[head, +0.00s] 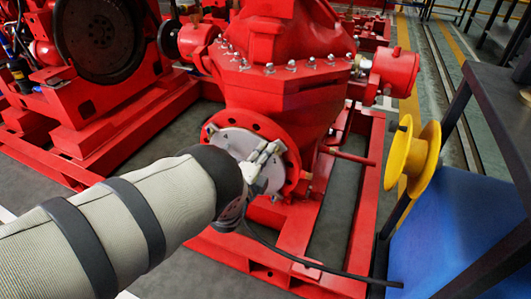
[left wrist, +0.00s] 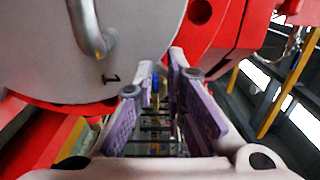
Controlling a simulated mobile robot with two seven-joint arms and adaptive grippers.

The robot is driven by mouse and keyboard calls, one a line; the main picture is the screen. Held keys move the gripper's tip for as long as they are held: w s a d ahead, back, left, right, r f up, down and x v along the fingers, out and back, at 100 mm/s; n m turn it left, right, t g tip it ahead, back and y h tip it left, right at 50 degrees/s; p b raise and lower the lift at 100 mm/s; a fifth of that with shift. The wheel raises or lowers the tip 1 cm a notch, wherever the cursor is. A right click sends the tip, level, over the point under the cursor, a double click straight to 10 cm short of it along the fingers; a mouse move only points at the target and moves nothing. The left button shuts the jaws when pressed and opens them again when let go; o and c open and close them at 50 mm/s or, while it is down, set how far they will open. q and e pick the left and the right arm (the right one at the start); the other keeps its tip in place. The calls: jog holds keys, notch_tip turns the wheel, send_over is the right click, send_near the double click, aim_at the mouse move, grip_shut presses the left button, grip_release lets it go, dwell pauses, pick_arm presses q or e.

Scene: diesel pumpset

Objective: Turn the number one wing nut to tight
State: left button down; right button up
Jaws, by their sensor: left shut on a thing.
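A round grey cover plate (head: 232,138) sits on the red flange of the pump's front opening. In the left wrist view the plate (left wrist: 150,25) fills the upper left, with a black "1" (left wrist: 110,78) near its lower edge and a bent metal handle (left wrist: 88,32) on its face. My left gripper (head: 268,156) is at the right part of the plate. In the left wrist view its purple-padded fingers (left wrist: 163,72) are close together at the tips, beside the plate's edge near the "1". They are shut on the number one wing nut, which the fingers mostly hide. My right gripper is not in view.
The red pump body (head: 285,90) rises behind the plate, and its red base frame (head: 355,240) runs below. A yellow spool (head: 415,160) stands by a dark table (head: 505,110) at right. A black cable (head: 320,265) hangs in front of the base. Grey floor shows between frame rails.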

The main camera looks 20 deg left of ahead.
pick_arm(q)
jog(key=shift+s+f, duration=0.3)
jog(key=shift+f, duration=0.3)
jog(key=c, duration=1.8)
grip_release()
jog(key=shift+w, duration=0.1)
jog(key=shift+w+a+r, duration=0.1)
jog(key=shift+w+r, duration=0.05)
jog(key=shift+r, duration=0.1)
jog(key=s, duration=1.2)
jog(key=shift+a, duration=0.2)
